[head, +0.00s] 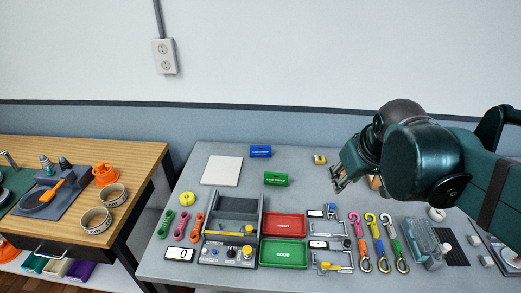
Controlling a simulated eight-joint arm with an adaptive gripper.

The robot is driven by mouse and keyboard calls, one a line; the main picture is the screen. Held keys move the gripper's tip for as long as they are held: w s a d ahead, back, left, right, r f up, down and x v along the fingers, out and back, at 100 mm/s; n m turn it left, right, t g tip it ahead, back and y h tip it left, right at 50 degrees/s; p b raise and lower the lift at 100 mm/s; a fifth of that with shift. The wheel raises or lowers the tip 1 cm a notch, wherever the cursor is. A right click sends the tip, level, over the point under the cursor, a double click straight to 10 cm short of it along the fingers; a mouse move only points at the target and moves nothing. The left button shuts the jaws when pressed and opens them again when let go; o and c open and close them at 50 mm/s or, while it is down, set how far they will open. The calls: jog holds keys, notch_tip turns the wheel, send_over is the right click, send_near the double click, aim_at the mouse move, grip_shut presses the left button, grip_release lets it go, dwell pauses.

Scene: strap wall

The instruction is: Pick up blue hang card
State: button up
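A small blue piece with pale lettering (260,151) lies at the back of the grey table, right of a white square sheet; it looks like the blue hang card, though it is too small to be certain. My gripper (338,181) is above the table, well to the right of the blue piece and apart from it. Its fingertips look spread, with nothing seen between them. My arm comes in from the right and hides part of the table behind it.
A similar green piece (276,179) lies in front of the blue one. The white sheet (222,170) is left of it. A grey organiser (233,232), a red tray (283,225), a green tray (283,253) and several coloured straps with hooks (378,242) fill the front. A wooden bench (110,152) stands left.

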jog(key=w+a+r+n+g+p, duration=0.1)
jog(key=w+a+r+n, duration=0.15)
jog(key=w, duration=0.45)
jog(key=w+a+r+n+p, duration=0.1)
jog(key=w+a+p, duration=0.15)
jog(key=w, duration=0.35)
jog(key=n+g+p, duration=0.4)
jog(key=n+p, duration=0.2)
jog(key=n, duration=0.5)
send_over(260, 150)
jog(key=w, duration=0.1)
jog(key=f, duration=1.9)
jog(key=shift+d+f, duration=0.35)
jog(key=shift+w+a+f+n+g+p, duration=0.15)
jog(key=shift+a+f+n+g+p, duration=0.2)
jog(key=shift+f, duration=0.2)
jog(key=shift+f, duration=1.3)
jog(key=shift+s+f, duration=0.2)
jog(key=shift+f, duration=2.4)
